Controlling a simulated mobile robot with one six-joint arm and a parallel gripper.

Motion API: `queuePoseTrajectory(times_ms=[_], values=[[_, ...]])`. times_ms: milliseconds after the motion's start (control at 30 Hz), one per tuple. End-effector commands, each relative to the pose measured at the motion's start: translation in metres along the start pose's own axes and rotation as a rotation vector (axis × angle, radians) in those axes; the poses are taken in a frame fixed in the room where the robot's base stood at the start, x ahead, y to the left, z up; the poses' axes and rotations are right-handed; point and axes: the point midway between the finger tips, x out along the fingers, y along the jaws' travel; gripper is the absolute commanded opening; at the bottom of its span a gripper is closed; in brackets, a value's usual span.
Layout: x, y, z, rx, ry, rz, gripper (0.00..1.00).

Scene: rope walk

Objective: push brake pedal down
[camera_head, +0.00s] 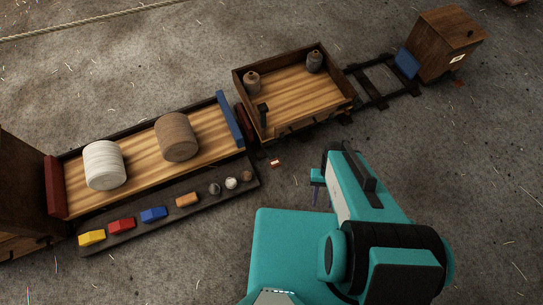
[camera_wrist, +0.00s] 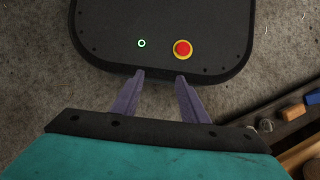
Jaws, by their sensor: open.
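My gripper (camera_wrist: 159,76) is open and empty in the wrist view, its two purple fingers apart. In the head view a purple finger of my gripper (camera_head: 316,196) shows left of my teal arm, below the open wooden wagon (camera_head: 296,92). A small red piece (camera_head: 275,162) sticks out low beside that wagon's near left corner, and may be the brake pedal; it is too small to be sure. My gripper is to the right of and below it in the picture, apart from it. The wrist view does not show the piece.
A flat wagon (camera_head: 140,152) carries a white and a brown spool. A dark tray (camera_head: 215,207) in front holds coloured blocks and several small balls. A black lever (camera_head: 263,115) stands at the open wagon's corner. Rails (camera_head: 383,82) lead to a wooden box (camera_head: 447,42).

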Motion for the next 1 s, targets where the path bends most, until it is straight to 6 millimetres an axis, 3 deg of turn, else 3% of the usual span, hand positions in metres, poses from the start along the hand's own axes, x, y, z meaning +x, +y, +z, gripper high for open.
queuePoseTrajectory(times_ms=[233,467,500,1000], values=[[0.0,0.0,0.0,0.0,0.0,0.0,0.4],[0.0,0.0,0.0,0.0,0.0,0.0,0.01],[0.0,0.0,0.0,0.0,0.0,0.0,0.0],[0.0,0.0,0.0,0.0,0.0,0.0,0.0]])
